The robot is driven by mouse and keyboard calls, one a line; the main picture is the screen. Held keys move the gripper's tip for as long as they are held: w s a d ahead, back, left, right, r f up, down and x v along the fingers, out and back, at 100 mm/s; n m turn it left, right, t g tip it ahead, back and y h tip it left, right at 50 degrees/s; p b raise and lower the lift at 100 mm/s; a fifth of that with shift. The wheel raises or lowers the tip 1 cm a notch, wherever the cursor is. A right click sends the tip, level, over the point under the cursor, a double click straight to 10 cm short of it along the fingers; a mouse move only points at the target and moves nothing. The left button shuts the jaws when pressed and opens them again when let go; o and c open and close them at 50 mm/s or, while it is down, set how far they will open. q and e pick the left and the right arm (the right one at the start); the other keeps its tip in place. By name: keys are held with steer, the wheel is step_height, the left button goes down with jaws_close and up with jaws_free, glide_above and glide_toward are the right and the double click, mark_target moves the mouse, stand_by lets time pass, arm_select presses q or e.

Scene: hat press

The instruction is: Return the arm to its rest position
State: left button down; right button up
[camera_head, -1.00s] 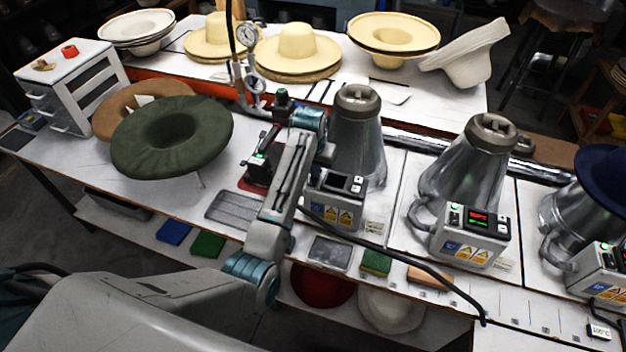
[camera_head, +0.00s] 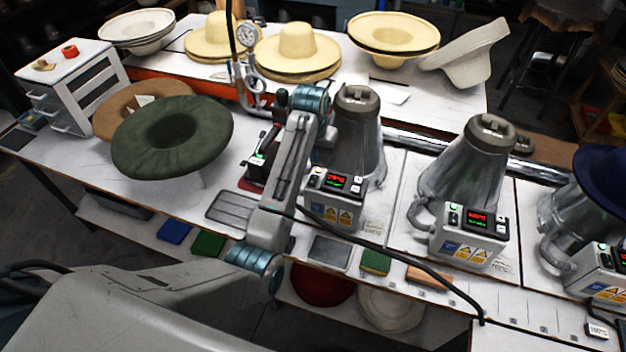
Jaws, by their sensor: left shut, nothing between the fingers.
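My left arm comes in from the lower left, bends at a teal-banded elbow (camera_head: 255,260) and rises to a teal-banded wrist (camera_head: 311,104). My left gripper (camera_head: 326,136) is a small dark shape beside the wrist, in front of the nearest metal hat-press cone (camera_head: 358,140). It is shut and holds nothing; its fingertips are mostly hidden. I cannot tell how close it is to the cone. My right gripper is not in view.
A green felt hat (camera_head: 172,135) sits raised on the left of the bench. More press cones (camera_head: 470,165) stand to the right with control boxes. A black hose (camera_head: 400,258) crosses the front. A pressure gauge (camera_head: 246,35) stands behind my wrist.

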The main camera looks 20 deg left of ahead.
arm_select(q)
steer(key=shift+r, duration=0.5)
